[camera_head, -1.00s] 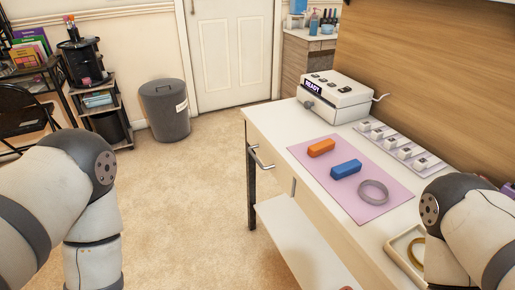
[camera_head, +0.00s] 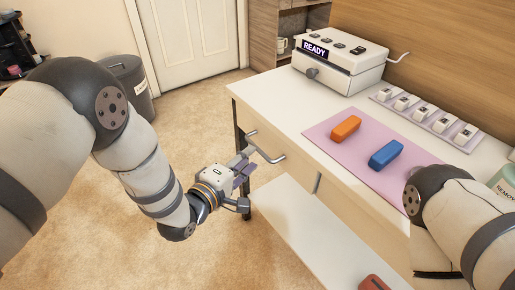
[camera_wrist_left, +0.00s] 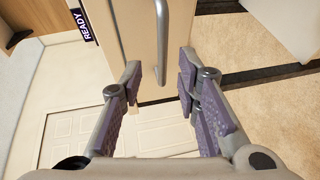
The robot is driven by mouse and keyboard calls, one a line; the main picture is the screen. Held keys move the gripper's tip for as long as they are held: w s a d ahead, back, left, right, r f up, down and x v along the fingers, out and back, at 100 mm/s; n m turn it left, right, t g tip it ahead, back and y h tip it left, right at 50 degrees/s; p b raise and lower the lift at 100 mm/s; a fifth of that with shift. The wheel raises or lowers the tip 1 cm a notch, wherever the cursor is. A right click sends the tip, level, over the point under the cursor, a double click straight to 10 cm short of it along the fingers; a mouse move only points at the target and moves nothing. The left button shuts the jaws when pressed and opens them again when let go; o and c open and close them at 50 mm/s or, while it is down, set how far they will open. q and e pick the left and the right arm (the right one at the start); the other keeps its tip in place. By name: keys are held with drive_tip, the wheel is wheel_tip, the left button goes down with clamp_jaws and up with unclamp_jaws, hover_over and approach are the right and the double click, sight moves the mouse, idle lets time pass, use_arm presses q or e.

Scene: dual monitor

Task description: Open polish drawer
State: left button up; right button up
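The white desk's drawer front (camera_head: 283,163) is on the side facing me and looks flush with the desk. A grey bar handle (camera_head: 266,149) sticks out of it near the desk's left corner. My left gripper (camera_head: 243,168) is just below and left of this handle. In the left wrist view, the handle (camera_wrist_left: 163,45) runs down from the top edge, and my left gripper's purple-padded fingers (camera_wrist_left: 159,82) are spread apart. The handle's lower end lies roughly between the fingertips, with no grip on it. My right gripper is out of view; only my right arm shows.
A second handle (camera_head: 317,183) sits further right on the desk front. On top are a device marked READY (camera_head: 340,68), a pink mat (camera_head: 318,133), orange (camera_head: 346,128) and blue (camera_head: 386,153) blocks. A lower white shelf (camera_head: 300,240) juts out below.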

sight(257, 150)
use_arm(q)
drive_tip(key=b+x, duration=0.1)
drive_tip(key=x, duration=0.5)
drive_tip(key=shift+w+f, duration=0.15)
clamp_jaws()
